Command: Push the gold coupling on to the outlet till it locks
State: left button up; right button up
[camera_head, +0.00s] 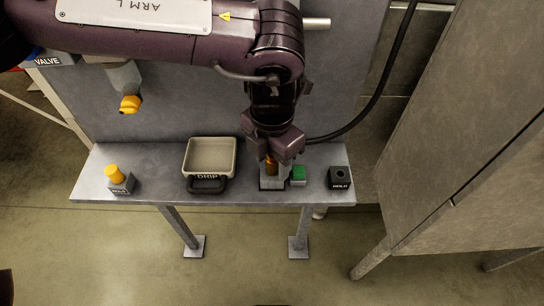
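My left gripper (272,155) points down over the right half of the shelf. A dark gold piece (271,167), which looks like the gold coupling, shows between its fingers, just above a grey block (272,184). The fingers hide much of it, and I cannot tell whether they are closed on it. An outlet pipe (123,76) with a yellow-orange end (131,104) comes down from the wall panel at the upper left. My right gripper is not in view.
A black hose (376,98) arcs beside my gripper. A grey cabinet (460,130) stands at right.

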pick_arm(q)
notch_tip(320, 180, up, 8)
jog(key=shift+f+b, duration=0.1)
jog(key=shift+b, duration=0.2)
dwell(0.7)
